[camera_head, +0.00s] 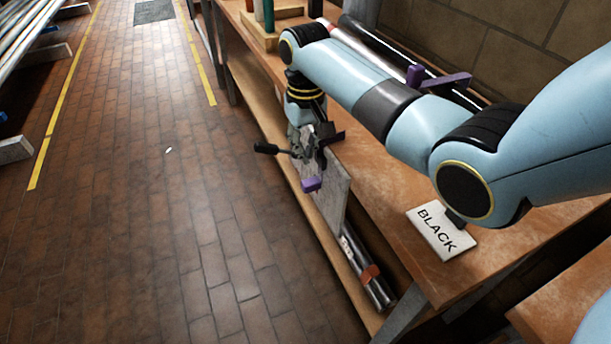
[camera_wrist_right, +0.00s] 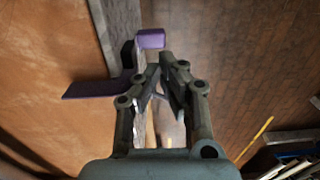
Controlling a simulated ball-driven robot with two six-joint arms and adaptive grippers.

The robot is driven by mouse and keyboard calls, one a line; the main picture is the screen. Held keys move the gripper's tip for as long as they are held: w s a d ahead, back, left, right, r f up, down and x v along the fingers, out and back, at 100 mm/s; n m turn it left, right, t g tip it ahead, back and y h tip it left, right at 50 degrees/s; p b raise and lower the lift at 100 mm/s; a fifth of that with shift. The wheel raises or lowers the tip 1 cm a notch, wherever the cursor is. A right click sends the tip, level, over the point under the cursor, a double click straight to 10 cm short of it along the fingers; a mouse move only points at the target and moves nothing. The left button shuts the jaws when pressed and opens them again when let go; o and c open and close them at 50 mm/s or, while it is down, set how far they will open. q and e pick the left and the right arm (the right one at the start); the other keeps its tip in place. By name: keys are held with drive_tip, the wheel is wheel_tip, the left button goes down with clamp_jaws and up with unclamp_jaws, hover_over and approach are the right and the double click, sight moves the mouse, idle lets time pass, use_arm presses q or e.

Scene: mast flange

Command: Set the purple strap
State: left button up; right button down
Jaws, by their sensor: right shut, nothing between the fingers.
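A purple strap (camera_head: 312,184) shows at the grey plate on the bench's front edge, partly hidden by my right gripper. In the right wrist view a flat purple arm (camera_wrist_right: 88,89) lies over the bench side, and a purple end (camera_wrist_right: 150,39) sticks out past the plate's edge. A dark piece stands between them; I cannot tell how they join. My right gripper (camera_head: 303,152) is beside the plate, pointing down. In the right wrist view its fingers (camera_wrist_right: 160,68) are shut and empty, close to the purple end. My left gripper is out of view.
Another purple piece (camera_head: 445,81) sits by the long rods at the back of the bench. A BLACK label (camera_head: 436,230) lies on the bench top. A dark lever (camera_head: 266,147) sticks out over the aisle. Rods lie on the lower shelf.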

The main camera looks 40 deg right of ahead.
sight(306, 183)
wheel_tip(306, 183, down, 8)
drive_tip(key=shift+r+b, duration=0.1)
drive_tip(key=shift+b, duration=0.55)
wheel_tip(306, 183, down, 3)
drive_tip(key=shift+f+b, duration=0.15)
drive_tip(key=shift+b, duration=0.65)
drive_tip(key=shift+r, duration=0.2)
wheel_tip(306, 183, up, 6)
drive_tip(key=p, duration=0.5)
drive_tip(key=shift+w+f+p, duration=0.1)
drive_tip(key=shift+f+p, duration=0.1)
drive_tip(key=shift+p, duration=0.15)
wheel_tip(306, 183, up, 8)
drive_tip(key=shift+p, duration=0.45)
